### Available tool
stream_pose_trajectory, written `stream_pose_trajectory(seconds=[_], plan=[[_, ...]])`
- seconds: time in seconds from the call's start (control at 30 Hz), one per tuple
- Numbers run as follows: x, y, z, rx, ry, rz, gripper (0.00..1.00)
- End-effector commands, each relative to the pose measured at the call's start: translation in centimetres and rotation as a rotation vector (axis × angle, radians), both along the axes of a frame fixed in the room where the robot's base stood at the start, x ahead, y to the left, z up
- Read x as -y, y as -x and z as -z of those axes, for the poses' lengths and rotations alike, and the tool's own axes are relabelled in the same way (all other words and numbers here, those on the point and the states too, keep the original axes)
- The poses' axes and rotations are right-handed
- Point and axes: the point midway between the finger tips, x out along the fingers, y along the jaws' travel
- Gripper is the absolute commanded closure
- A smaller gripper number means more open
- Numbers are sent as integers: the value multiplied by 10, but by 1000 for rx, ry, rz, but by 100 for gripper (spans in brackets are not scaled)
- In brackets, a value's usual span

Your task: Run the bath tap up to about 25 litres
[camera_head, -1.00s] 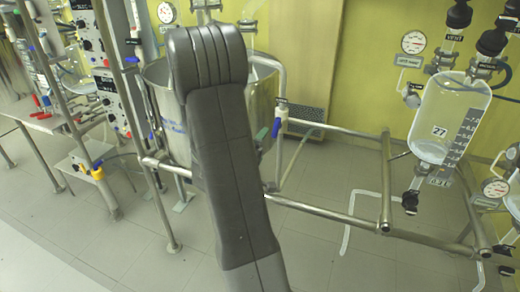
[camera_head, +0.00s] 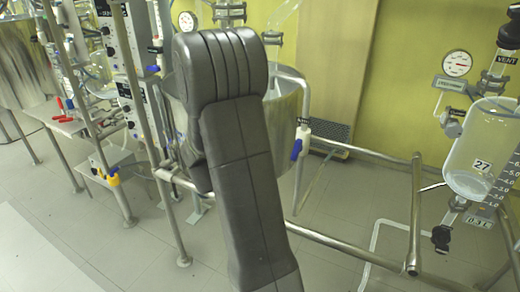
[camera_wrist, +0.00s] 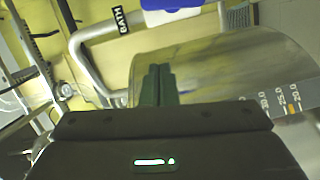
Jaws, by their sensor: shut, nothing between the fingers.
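The bath is a steel vessel (camera_head: 287,112), mostly hidden behind my arm in the head view. The bath tap with its blue handle (camera_head: 296,150) sits on the pipe at the bath's right side. In the wrist view the blue and white tap handle (camera_wrist: 172,8) is at the top edge, partly cut off, beside a BATH label (camera_wrist: 121,20). The bath wall (camera_wrist: 230,65) fills the right there, with a litre scale and an orange mark (camera_wrist: 293,108) near 25.0. My gripper (camera_wrist: 157,70) is shut and empty, apart from the handle. The head view hides it behind my arm.
A steel frame rail (camera_head: 340,240) runs low in front of the bath. A glass vessel marked 27 (camera_head: 478,155) hangs at the right. Control panels and a rack (camera_head: 125,60) stand at the left. Grey floor (camera_head: 120,255) is open at lower left.

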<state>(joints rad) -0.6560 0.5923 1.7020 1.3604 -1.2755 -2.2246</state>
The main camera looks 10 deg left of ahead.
Motion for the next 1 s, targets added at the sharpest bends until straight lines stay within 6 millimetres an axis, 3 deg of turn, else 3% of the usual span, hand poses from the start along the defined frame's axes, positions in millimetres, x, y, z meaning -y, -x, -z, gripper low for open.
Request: stream_pose_trajectory(seconds=[0.27, 0.53, 1.0], plan=[[33, -50, 2, 0, 0, 3, 100], [64, -37, 8, 0, 2, 0, 100], [67, -35, 9, 1, -1, -1, 100]])
